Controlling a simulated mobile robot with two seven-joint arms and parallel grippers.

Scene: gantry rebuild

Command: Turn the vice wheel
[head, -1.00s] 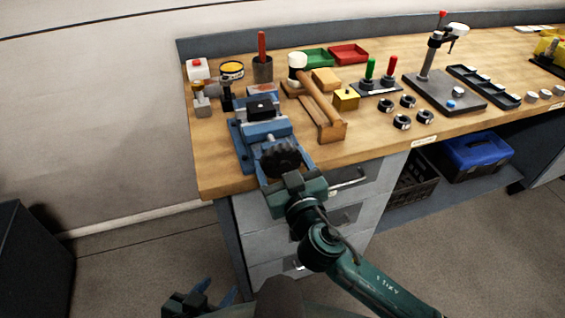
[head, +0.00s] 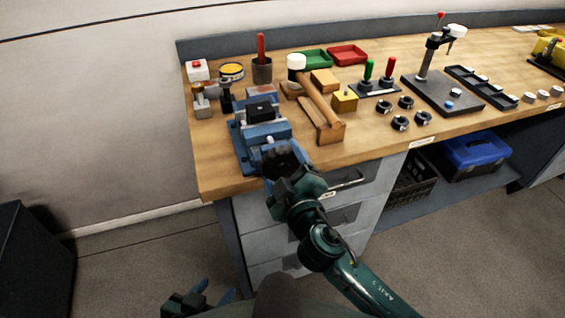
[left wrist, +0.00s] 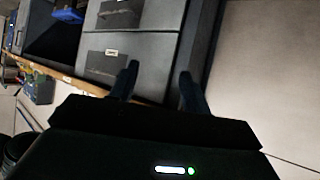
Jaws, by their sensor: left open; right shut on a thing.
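The blue vice (head: 258,132) is fixed at the front left of the wooden bench, with a dark block (head: 262,109) between its jaws. Its black wheel (head: 278,160) faces the front edge, partly hidden behind my right gripper. My right gripper (head: 284,172) is shut on the wheel's rim, and its wrist is tilted. My left gripper (head: 205,299) is low in front of the drawers, open and empty. Its two fingers also show apart in the left wrist view (left wrist: 158,88).
A wooden mallet (head: 316,92) and wooden blocks lie right of the vice. Black rings (head: 400,123), a lever box (head: 375,87) and a press stand (head: 445,92) are further right.

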